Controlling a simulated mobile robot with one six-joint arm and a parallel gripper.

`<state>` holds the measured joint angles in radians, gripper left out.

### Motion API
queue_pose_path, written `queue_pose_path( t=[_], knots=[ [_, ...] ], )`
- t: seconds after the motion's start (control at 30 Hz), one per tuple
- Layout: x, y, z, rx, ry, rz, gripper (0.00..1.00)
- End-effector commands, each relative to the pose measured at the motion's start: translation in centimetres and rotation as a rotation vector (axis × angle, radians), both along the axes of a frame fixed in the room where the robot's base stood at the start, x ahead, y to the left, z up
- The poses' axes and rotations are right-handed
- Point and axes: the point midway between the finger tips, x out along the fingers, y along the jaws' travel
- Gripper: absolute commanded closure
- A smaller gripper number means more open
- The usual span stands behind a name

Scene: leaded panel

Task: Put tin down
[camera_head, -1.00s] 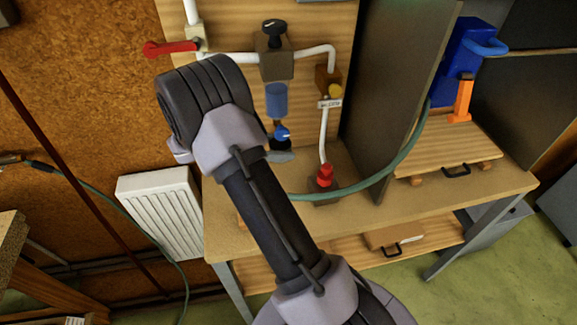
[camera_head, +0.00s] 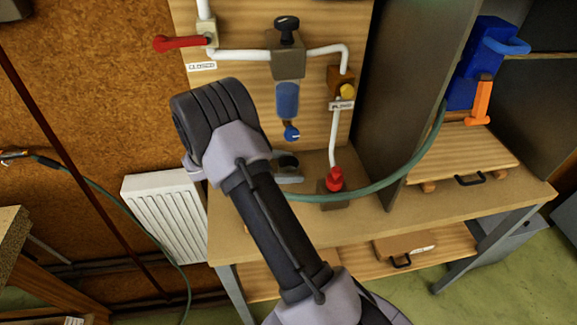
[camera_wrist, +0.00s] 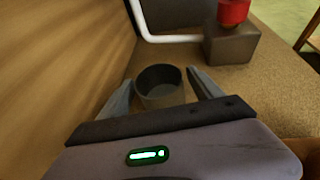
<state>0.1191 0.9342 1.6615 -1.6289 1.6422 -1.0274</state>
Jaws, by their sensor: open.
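The tin (camera_wrist: 160,96) is a small dark grey cup with an open top. In the wrist view it stands upright on the bench top, between the two fingers of my gripper (camera_wrist: 160,78). The fingers are spread, with a gap visible at the right; whether the left finger touches the tin is unclear. In the head view my arm hides most of the gripper, and a grey fingertip (camera_head: 290,180) shows just above the bench (camera_head: 385,228).
A red-topped valve block (camera_head: 334,186) stands on the bench right of the gripper. The back panel has white pipes, a blue filter bowl (camera_head: 287,99) and a red lever (camera_head: 178,43). A green hose (camera_head: 405,170) crosses behind my arm. Wooden boards lie right and below.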

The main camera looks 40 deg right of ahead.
Motion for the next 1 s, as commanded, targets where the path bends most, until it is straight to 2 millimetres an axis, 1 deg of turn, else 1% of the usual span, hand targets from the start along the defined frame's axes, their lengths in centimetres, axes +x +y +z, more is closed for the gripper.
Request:
queue_pose_path(
  t=[0.07,0.17,0.3,0.4,0.53,0.6,0.7,1.0],
  knots=[
    [0.0,0.0,0.3,0.0,-0.001,0.0,0.25],
    [0.7,1.4,1.2,0.001,-0.001,0.003,0.25],
    [2.1,4.9,3.0,0.001,-0.001,0.004,0.25],
    [3.1,7.2,4.0,-0.001,-0.001,0.004,0.25],
    [3.9,9.3,4.7,0.0,0.0,0.001,0.25],
    [4.2,10.0,4.9,0.001,-0.001,0.001,0.25],
    [4.2,10.3,4.9,0.001,0.001,-0.001,0.25],
    [4.3,10.3,4.8,0.0,0.0,0.0,0.25]
  ],
)
